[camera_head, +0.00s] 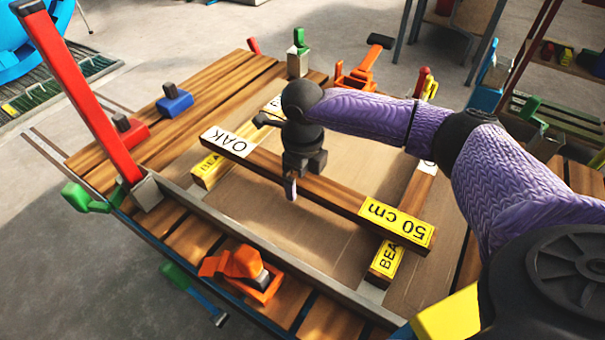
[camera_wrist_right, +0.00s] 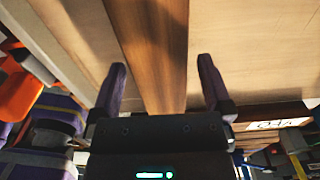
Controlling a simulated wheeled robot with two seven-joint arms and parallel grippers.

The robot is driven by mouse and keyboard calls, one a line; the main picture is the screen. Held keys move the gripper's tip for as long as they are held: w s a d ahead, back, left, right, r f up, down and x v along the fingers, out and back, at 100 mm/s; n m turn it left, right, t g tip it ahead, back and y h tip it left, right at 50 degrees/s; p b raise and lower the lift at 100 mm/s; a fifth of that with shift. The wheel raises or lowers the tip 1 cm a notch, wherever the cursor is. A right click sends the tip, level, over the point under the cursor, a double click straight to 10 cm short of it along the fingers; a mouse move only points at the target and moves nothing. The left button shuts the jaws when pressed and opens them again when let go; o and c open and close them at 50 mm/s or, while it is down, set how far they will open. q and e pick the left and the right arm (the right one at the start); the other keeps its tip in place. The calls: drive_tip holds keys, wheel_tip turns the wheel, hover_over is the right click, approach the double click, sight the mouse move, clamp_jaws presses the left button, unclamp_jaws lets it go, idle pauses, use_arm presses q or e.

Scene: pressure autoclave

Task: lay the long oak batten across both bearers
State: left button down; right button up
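The long oak batten (camera_head: 338,197) has a white OAK label at its left end and a yellow 50 cm label at its right end. It lies across the left bearer (camera_head: 205,172) and the right bearer (camera_head: 388,257), appearing to rest on both. My right gripper (camera_head: 294,183) is over the batten left of its middle, one finger showing on the near side. In the right wrist view the fingers (camera_wrist_right: 162,88) are apart on either side of the batten (camera_wrist_right: 150,50), with gaps showing. My left gripper is not in view.
An orange clamp (camera_head: 245,272) sits near the front, and a tall red bar (camera_head: 80,95) rises at left. Blue (camera_head: 173,101) and red blocks stand at back left.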

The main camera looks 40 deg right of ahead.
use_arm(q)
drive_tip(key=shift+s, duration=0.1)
use_arm(e)
drive_tip(key=shift+r, duration=0.1)
use_arm(q)
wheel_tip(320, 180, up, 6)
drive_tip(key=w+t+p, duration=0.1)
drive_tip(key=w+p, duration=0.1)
drive_tip(key=p, duration=0.4)
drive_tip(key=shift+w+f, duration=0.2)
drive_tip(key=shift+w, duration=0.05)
use_arm(e)
wheel_tip(320, 180, up, 12)
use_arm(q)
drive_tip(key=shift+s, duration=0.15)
